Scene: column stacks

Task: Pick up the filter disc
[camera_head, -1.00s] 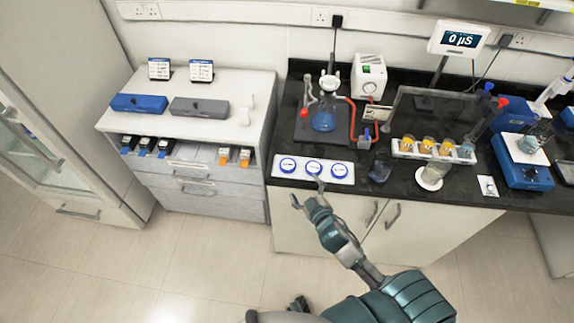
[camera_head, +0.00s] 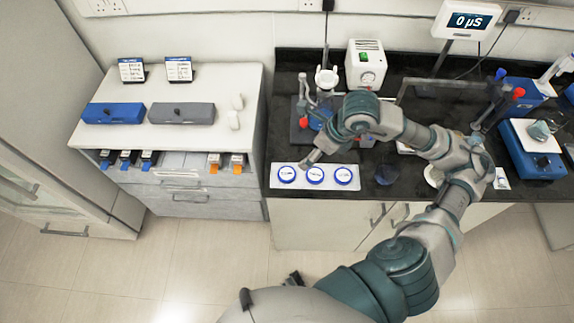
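Three round white discs with blue rims lie in a row on a white tray (camera_head: 270,184) at the counter's front edge: a left one (camera_head: 286,174), a middle one (camera_head: 315,175) and a right one (camera_head: 343,176). Their labels are too small to read, so I cannot tell which is the filter disc. My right gripper (camera_head: 304,166) points down just behind the left and middle discs, at the tray's back edge. Its fingers are too small to show whether they are open or shut, and I see no disc lifted. My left gripper is not in view.
A dark glass beaker (camera_head: 386,174) stands right of the tray.

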